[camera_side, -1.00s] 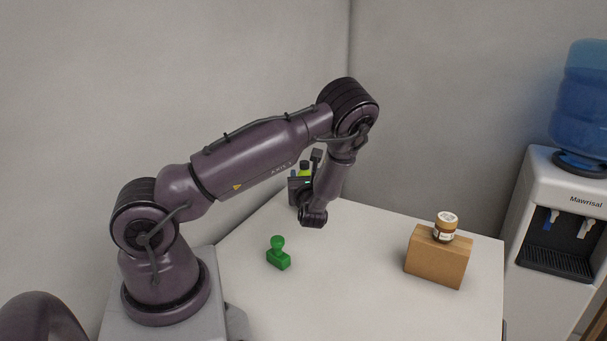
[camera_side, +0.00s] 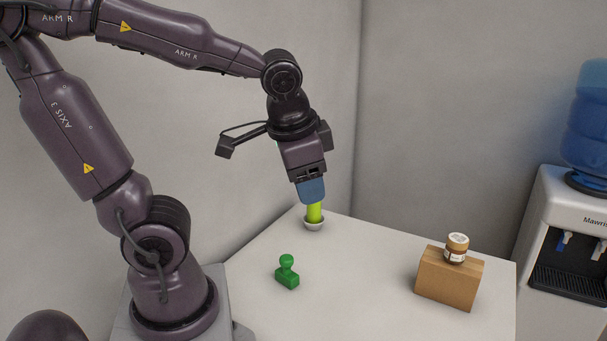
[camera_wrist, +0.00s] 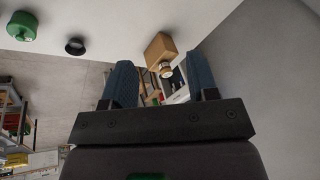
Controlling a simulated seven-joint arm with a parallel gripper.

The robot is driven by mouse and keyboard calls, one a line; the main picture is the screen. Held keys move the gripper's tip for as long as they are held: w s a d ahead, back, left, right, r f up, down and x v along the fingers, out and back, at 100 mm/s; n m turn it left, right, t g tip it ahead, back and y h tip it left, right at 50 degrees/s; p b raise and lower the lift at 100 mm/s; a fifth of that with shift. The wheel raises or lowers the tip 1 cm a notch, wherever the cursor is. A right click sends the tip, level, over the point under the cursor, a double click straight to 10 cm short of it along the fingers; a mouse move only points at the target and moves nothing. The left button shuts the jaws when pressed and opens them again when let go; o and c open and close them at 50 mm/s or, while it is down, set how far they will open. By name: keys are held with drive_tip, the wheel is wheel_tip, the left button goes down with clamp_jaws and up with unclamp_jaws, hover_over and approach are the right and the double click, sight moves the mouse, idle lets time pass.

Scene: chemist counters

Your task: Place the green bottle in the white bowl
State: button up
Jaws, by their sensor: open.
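The yellow-green bottle (camera_side: 314,213) stands upright in the small white bowl (camera_side: 313,226) near the back corner of the table in the side view. The blue fingers of my gripper (camera_side: 313,199) point down just over it and cover its upper part. Whether they touch it I cannot tell. In the wrist view the two blue fingers of my gripper (camera_wrist: 160,65) are spread apart, with no bottle visible between them.
A brown box (camera_side: 449,277) with a small jar (camera_side: 456,248) on top stands to the right. A dark round object (camera_wrist: 75,46) shows in the wrist view. Walls stand close behind the bowl.

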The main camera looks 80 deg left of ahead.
drive_tip(key=s+d+r+t+h, duration=0.2)
drive_tip(key=d+r, duration=0.1)
drive_tip(key=d, duration=0.2)
drive_tip(key=shift+d+n+t+h, duration=0.3)
